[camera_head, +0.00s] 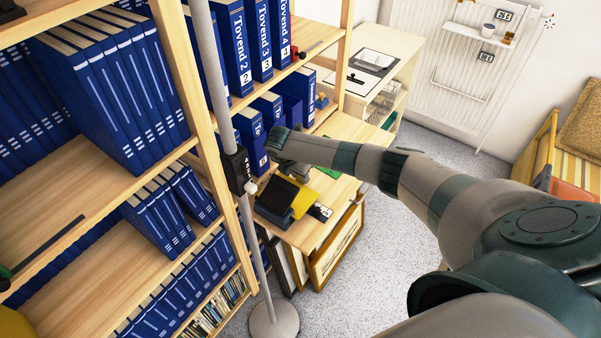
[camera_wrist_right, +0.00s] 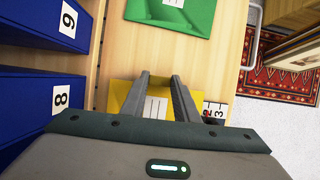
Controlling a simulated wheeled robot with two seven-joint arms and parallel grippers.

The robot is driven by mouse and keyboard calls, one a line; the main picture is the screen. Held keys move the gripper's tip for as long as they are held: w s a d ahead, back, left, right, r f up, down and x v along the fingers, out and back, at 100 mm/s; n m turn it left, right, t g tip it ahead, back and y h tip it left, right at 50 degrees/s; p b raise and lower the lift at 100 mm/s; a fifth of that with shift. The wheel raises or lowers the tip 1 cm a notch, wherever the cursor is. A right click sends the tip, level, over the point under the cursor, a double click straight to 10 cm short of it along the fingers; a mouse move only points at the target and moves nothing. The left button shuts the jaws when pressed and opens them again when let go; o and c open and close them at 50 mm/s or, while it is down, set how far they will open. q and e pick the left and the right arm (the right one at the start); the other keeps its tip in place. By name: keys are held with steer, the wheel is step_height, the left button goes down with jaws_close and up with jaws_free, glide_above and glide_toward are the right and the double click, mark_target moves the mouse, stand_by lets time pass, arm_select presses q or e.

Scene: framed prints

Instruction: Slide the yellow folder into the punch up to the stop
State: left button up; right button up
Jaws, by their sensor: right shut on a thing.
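The yellow folder (camera_head: 304,209) lies at the near part of the wooden shelf, beside and partly hidden by a dark punch (camera_head: 275,206). In the right wrist view the folder (camera_wrist_right: 127,93) shows around my fingers, with a lined white label between them. My right gripper (camera_head: 300,174) is low over the folder; in the wrist view its fingers (camera_wrist_right: 160,86) are shut on the folder. The punch is not clear in the wrist view, where my gripper body covers the near area. How deep the folder sits in the punch cannot be told. My left gripper is not in view.
A green folder (camera_wrist_right: 176,14) lies beyond the fingers. Blue binders (camera_wrist_right: 68,30) stand along the left. A numbered card (camera_wrist_right: 214,111) lies right of the folder. A grey pole (camera_head: 252,245) stands in front of the shelf. Framed prints (camera_head: 338,246) lean below the shelf.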

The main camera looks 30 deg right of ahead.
steer(key=shift+s+a+p, duration=0.25)
steer(key=shift+a+p, duration=0.2)
steer(key=shift+a, duration=0.2)
steer(key=o, duration=1.1)
steer(key=shift+o, duration=0.2)
step_height(320, 180, up, 5)
steer(key=p, duration=0.5)
steer(key=shift+f, duration=0.1)
step_height(320, 180, up, 2)
steer(key=shift+r, duration=0.1)
stand_by(0.6)
